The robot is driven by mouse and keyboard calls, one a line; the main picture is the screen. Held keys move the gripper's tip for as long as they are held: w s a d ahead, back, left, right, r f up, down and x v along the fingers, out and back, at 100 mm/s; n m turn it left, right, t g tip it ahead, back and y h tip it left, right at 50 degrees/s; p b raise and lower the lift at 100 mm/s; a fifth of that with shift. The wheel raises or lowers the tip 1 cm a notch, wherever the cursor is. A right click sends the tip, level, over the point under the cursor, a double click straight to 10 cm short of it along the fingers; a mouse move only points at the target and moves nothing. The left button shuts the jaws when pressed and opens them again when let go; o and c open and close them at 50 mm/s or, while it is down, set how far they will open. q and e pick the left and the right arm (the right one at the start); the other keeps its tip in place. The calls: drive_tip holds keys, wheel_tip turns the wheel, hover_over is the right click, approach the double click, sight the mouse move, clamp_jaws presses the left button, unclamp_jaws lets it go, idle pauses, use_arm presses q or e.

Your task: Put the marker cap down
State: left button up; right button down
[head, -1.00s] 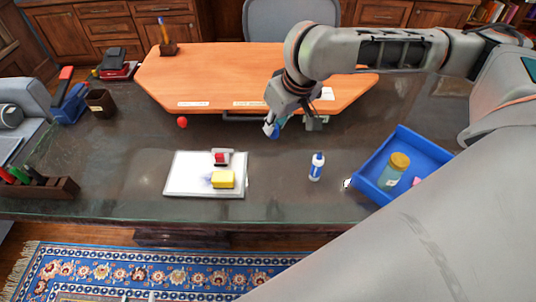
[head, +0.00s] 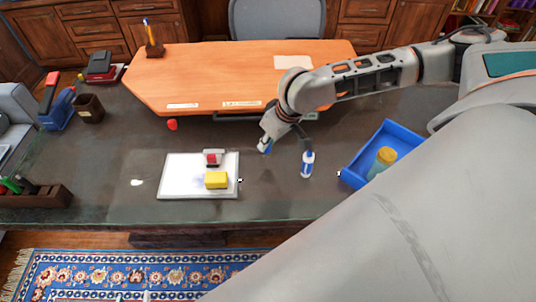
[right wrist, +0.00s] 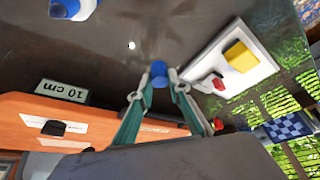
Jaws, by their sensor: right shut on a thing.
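The marker cap (right wrist: 159,69) is a small blue piece between the fingertips of my right gripper (right wrist: 163,85) in the right wrist view. In the head view the right gripper (head: 266,143) comes in from the right and points down, with the blue cap (head: 264,149) at its tip. It is low over the dark desk (head: 120,165), between the whiteboard and the bottle. I cannot tell whether the cap touches the desk. No arm comes in from the left, so my left gripper is not in view.
A whiteboard (head: 180,188) with a yellow block (head: 216,180) and a red-and-white item lies left of the gripper. A white-and-blue bottle (head: 307,164) stands close on the right. A blue tray (head: 356,172) holds a yellow-lidded jar (head: 384,160). The orange desktop (head: 200,80) lies behind.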

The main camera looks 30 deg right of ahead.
drive_tip(key=shift+f, duration=0.75)
wheel_tip(320, 180, down, 4)
drive_tip(key=shift+r+b, duration=0.1)
drive_tip(key=shift+b, duration=0.3)
drive_tip(key=shift+f, duration=0.3)
drive_tip(key=c, duration=1.9)
unclamp_jaws()
